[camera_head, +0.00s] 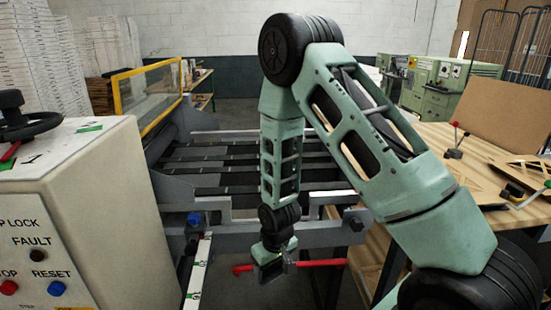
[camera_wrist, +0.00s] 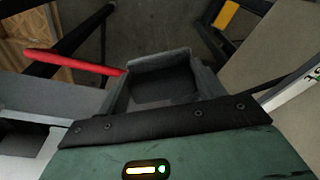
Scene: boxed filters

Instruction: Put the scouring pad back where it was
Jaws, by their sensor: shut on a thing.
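My gripper (camera_head: 270,266) hangs low in the gap between the grey roller machine and the wooden table, pointing down. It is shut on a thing. In the wrist view a dark grey, flat face (camera_wrist: 165,86) shows inside the grey jaw frame; it may be the scouring pad, but I cannot be sure. A thin red bar (camera_head: 320,263) shows right of the gripper, and a shorter red piece shows to its left. In the wrist view the red bar (camera_wrist: 75,61) runs up to the jaws; whether they hold it is unclear.
The roller machine (camera_head: 220,160) stands behind my gripper. A control cabinet (camera_head: 75,220) with buttons is at the left. The wooden table (camera_head: 430,135) at the right carries a brown board (camera_head: 508,105) and tools. Dark floor (camera_wrist: 185,20) shows beneath the gripper.

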